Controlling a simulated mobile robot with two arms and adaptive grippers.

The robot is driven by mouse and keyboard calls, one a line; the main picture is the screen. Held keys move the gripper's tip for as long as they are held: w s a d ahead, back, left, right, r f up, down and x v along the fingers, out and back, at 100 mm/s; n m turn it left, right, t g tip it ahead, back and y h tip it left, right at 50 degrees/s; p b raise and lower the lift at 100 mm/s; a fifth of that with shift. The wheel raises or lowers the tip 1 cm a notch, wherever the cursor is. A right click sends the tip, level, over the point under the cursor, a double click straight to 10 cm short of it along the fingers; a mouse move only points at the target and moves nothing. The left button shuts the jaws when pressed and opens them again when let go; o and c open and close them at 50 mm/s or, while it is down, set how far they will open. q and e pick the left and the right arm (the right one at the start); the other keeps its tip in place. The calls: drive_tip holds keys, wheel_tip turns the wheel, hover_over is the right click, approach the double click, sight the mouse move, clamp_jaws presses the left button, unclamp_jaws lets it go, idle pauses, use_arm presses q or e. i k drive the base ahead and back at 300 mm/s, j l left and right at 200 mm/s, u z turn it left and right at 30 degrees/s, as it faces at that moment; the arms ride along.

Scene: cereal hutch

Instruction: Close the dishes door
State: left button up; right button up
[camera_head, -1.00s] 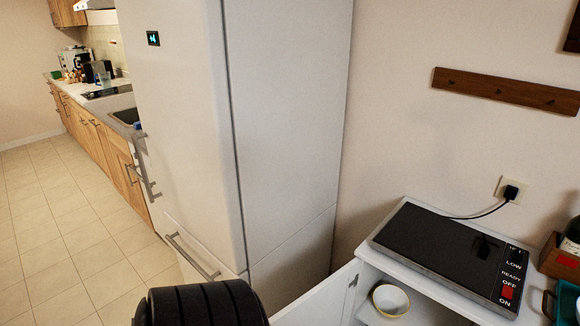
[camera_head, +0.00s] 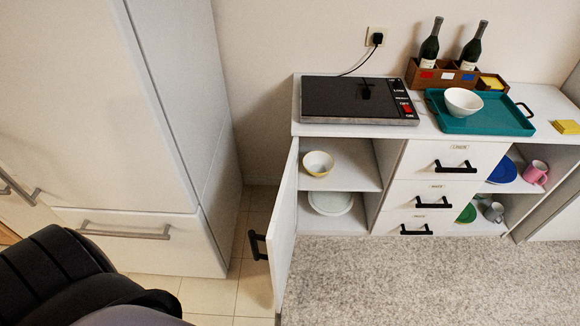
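The dishes door (camera_head: 285,230) is the white door at the left end of the white hutch (camera_head: 440,133). It stands wide open, swung out toward the front, with a black handle (camera_head: 257,246) on its left face. Inside the open compartment, a yellow-rimmed bowl (camera_head: 318,163) sits on the upper shelf and a pale plate or dish (camera_head: 330,202) lies below. A black part of my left arm fills the lower left corner, apart from the door. Neither gripper's fingers show.
A white fridge (camera_head: 170,130) stands left of the hutch, with a tiled gap between. A black hotplate (camera_head: 358,100), a teal tray (camera_head: 480,122) with a white bowl (camera_head: 463,101), and a wooden bottle crate (camera_head: 425,76) are on top. A speckled rug (camera_head: 420,280) lies clear in front.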

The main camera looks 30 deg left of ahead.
sight(280, 238)
drive_tip(key=j+z, duration=0.1)
drive_tip(key=j, duration=1.8)
